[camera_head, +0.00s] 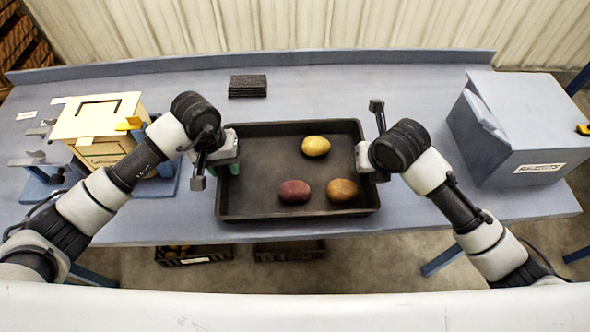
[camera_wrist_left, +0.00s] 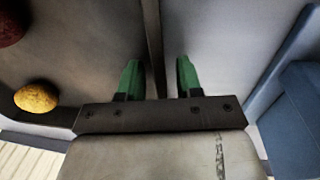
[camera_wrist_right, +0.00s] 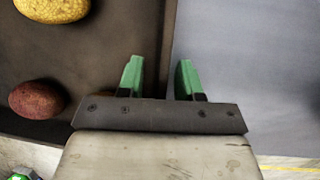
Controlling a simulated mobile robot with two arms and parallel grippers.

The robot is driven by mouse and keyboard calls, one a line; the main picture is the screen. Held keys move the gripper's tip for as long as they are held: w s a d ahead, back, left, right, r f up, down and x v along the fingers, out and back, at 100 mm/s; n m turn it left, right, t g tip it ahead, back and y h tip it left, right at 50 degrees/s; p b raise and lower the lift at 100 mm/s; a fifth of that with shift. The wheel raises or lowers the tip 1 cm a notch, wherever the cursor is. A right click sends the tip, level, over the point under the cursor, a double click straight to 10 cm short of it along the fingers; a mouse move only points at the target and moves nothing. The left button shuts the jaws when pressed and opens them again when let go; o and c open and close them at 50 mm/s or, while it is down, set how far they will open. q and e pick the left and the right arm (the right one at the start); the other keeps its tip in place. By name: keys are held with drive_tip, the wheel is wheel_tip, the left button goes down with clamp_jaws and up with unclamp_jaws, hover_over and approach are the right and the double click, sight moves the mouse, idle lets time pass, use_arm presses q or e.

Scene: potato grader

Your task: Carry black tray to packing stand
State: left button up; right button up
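The black tray (camera_head: 260,205) lies on the table. It holds a yellow potato (camera_head: 316,146), a red potato (camera_head: 294,191) and a brown-orange potato (camera_head: 342,190). My left gripper (camera_head: 228,160) is at the tray's left wall. In the left wrist view its green fingers (camera_wrist_left: 158,80) stand apart on either side of the wall. My right gripper (camera_head: 364,160) is at the tray's right wall. In the right wrist view its green fingers (camera_wrist_right: 160,78) are apart, with the wall edge between them. I cannot tell which thing is the packing stand.
A yellow-and-wood box (camera_head: 98,128) on a blue base stands at the left. A grey bin labelled as rejects (camera_head: 520,135) stands at the right. A black stack (camera_head: 247,86) lies behind the tray. Dark crates (camera_head: 195,255) sit below the table's front edge.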

use_arm(q)
clamp_jaws()
use_arm(e)
clamp_jaws()
use_arm(q)
drive_tip(key=shift+r, duration=0.1)
use_arm(e)
drive_tip(key=shift+r, duration=0.1)
